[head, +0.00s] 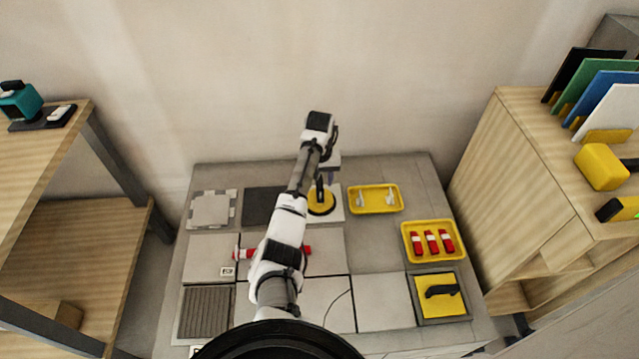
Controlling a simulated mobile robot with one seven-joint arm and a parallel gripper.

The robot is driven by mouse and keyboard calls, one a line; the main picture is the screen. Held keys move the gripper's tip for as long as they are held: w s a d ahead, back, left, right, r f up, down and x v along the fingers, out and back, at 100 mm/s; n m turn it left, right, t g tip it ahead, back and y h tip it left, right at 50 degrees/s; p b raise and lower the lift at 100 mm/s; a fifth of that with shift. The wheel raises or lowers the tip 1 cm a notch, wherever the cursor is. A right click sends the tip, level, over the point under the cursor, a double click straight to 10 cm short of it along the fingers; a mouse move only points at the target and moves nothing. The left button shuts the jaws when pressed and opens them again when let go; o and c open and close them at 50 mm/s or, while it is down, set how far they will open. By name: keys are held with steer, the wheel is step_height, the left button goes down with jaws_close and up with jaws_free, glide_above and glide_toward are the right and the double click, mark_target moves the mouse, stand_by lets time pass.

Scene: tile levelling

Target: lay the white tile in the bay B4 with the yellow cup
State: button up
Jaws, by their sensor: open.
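The yellow cup (321,207), a round suction cup with a dark handle, sits on a white tile (338,212) in the back row of the grey floor area. My gripper (328,180) is open, at the cup's handle or just above it; whether the handle is between the fingers I cannot tell. My arm hides part of the tile. No bay label is readable, so I cannot tell for sure which bay is B4. A bare grey bay (376,246) lies in front of the yellow tray, right of the laid tiles.
A yellow tray (376,211) holds small white pieces; another yellow tray (405,256) holds red-and-white pieces. A yellow float (424,306) lies at front right. Red pieces (243,254) lie near the laid tiles. Wooden shelving stands left (75,240) and right (520,180).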

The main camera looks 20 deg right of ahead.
step_height(320, 180, up, 12)
steer(key=shift+f+p, duration=0.25)
steer(key=shift+p, duration=0.15)
